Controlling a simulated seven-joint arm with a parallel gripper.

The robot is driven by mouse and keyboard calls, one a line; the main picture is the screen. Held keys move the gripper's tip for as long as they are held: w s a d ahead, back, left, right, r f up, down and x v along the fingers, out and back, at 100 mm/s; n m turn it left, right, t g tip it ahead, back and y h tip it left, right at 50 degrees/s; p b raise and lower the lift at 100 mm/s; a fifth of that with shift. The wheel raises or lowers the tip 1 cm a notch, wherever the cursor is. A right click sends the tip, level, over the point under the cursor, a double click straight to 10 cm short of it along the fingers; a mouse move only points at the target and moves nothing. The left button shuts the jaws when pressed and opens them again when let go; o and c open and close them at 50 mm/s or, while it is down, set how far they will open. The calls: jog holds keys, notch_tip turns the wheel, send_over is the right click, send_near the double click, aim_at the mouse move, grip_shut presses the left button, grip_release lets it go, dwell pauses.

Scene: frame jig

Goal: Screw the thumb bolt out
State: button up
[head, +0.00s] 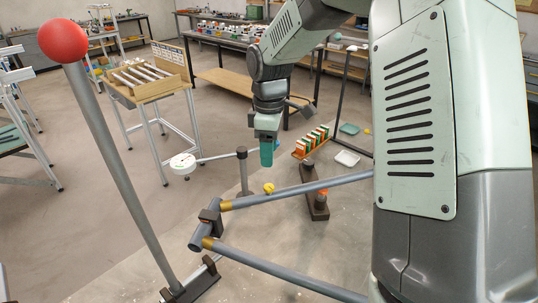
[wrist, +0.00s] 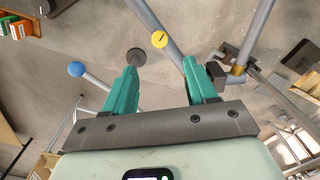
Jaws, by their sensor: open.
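A small yellow knob (head: 268,188) shows in the head view below my gripper, near the grey tubes. In the wrist view a round yellow head with a dark slot line (wrist: 159,39) lies beyond the fingertips, roughly centred between them; it looks like the thumb bolt. My gripper (head: 267,156) points down above it, clear of it. In the wrist view my gripper's teal fingers (wrist: 160,66) are apart with nothing between them. The yellow head's shaft and seat cannot be made out.
Grey tubes (head: 290,191) meet at a dark corner block (head: 210,217). A red-balled pole (head: 115,165) rises at left. A dark stand with an orange part (head: 322,193) is at right.

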aim_at(269, 186)
notch_tip(269, 186, down, 11)
jog(key=m, duration=3.5)
jog(key=shift+r+m, duration=0.15)
jog(key=shift+m, duration=0.15)
grip_shut()
